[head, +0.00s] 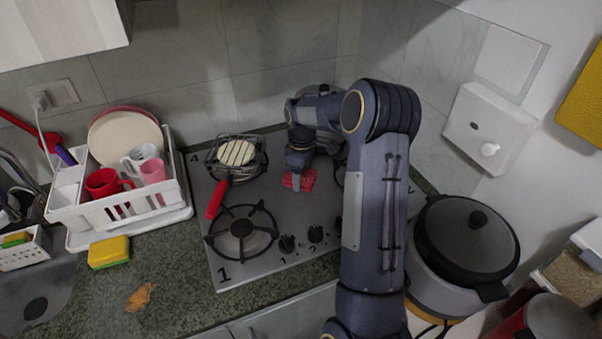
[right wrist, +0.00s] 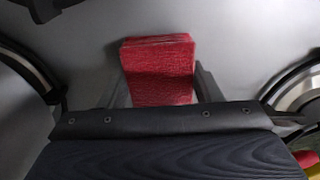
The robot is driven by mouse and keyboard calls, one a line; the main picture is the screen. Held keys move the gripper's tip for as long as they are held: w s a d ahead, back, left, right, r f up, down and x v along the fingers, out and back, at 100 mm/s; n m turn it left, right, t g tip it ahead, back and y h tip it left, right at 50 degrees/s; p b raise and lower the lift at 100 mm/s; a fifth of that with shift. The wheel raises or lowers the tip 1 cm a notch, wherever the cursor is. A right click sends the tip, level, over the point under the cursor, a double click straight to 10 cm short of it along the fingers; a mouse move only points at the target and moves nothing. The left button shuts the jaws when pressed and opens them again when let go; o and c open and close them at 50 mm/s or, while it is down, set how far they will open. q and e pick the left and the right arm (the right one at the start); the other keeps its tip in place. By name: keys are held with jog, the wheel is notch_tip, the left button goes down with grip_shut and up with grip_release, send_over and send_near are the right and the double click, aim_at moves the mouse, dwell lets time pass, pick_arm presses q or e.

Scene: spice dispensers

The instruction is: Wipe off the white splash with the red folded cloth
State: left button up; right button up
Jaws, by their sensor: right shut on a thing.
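In the right wrist view the cloth (right wrist: 158,72) sits between the two fingers of my right gripper (right wrist: 160,90). My right gripper (head: 297,178) points down at the stovetop and is shut on the cloth. The cloth looks low on or just over the steel; exact contact is hard to tell. I see no white splash in either view; my right arm hides part of the stove. My left gripper is not in view.
A burner with a wire grill rack (head: 236,155) and red handle (head: 216,199) stands left of the cloth. Another burner (head: 241,233) is at the front left. A dish rack (head: 120,200), a yellow sponge (head: 109,252) and a rice cooker (head: 468,240) flank the stove.

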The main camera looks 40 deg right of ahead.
jog(key=shift+w+d+p, duration=0.3)
jog(key=shift+w+p, duration=0.2)
jog(key=shift+w, duration=0.45)
jog(key=shift+w+d+p, duration=0.3)
jog(key=shift+w+p, duration=0.15)
jog(key=shift+w, duration=0.45)
jog(key=shift+w+d+p, duration=0.3)
jog(key=shift+w+p, duration=0.2)
jog(key=shift+w, duration=0.45)
jog(key=shift+w+d+f, duration=0.1)
jog(key=shift+w+d, duration=0.05)
jog(key=shift+w, duration=0.25)
jog(key=shift+r+p, duration=2.05)
jog(key=shift+r, duration=1)
jog(key=shift+r+p, duration=0.8)
jog(key=shift+r, duration=0.7)
